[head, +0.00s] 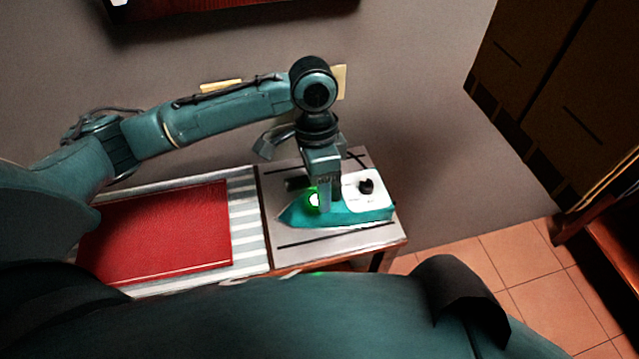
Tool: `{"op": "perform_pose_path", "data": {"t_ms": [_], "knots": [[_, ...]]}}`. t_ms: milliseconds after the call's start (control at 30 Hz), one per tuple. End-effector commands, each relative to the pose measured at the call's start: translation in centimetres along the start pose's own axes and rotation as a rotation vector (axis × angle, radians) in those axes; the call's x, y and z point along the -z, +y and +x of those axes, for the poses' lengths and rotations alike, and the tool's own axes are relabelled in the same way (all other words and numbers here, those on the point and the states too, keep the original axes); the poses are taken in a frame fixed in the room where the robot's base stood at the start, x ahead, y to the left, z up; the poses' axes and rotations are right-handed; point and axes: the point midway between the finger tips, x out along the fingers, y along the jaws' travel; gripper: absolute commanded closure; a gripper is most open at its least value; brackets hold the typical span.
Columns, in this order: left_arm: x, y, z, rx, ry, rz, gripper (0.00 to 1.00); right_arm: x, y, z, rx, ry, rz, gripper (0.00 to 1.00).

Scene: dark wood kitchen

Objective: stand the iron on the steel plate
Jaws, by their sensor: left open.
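The teal and white iron (345,216) is over the steel plate (290,255) at the right end of the table, its pointed tip to the left and its white rear part to the right. It looks level and appears to rest on the plate, but I cannot see the contact clearly. My left gripper (325,198) points down at the iron from above, its fingers open at the handle area. The fingers hide much of the handle, and a bright green glow shows beside them. My right gripper is out of view.
A red folded cloth or cover (155,235) lies on a grey and white striped surface (248,225) left of the plate. A wall stands close behind the table. A dark wood cabinet (570,80) is at the right, with tiled floor (480,270) between.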

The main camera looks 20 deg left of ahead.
Motion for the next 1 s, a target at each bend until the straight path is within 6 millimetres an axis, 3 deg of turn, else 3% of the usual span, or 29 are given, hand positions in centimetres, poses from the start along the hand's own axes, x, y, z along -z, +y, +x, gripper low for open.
{"op": "perform_pose_path", "data": {"t_ms": [167,600,800,1000], "knots": [[0.1,0.0,-2.0,0.003,0.003,0.001,0.56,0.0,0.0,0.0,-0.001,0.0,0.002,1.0],[0.1,0.0,-10.7,0.001,0.003,0.0,0.56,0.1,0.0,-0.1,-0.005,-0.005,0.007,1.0],[0.1,0.0,-12.1,0.0,0.001,0.0,0.56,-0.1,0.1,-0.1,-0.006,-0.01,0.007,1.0],[0.0,0.0,-12.2,-0.001,0.001,0.0,0.56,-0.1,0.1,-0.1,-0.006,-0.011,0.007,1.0]]}}
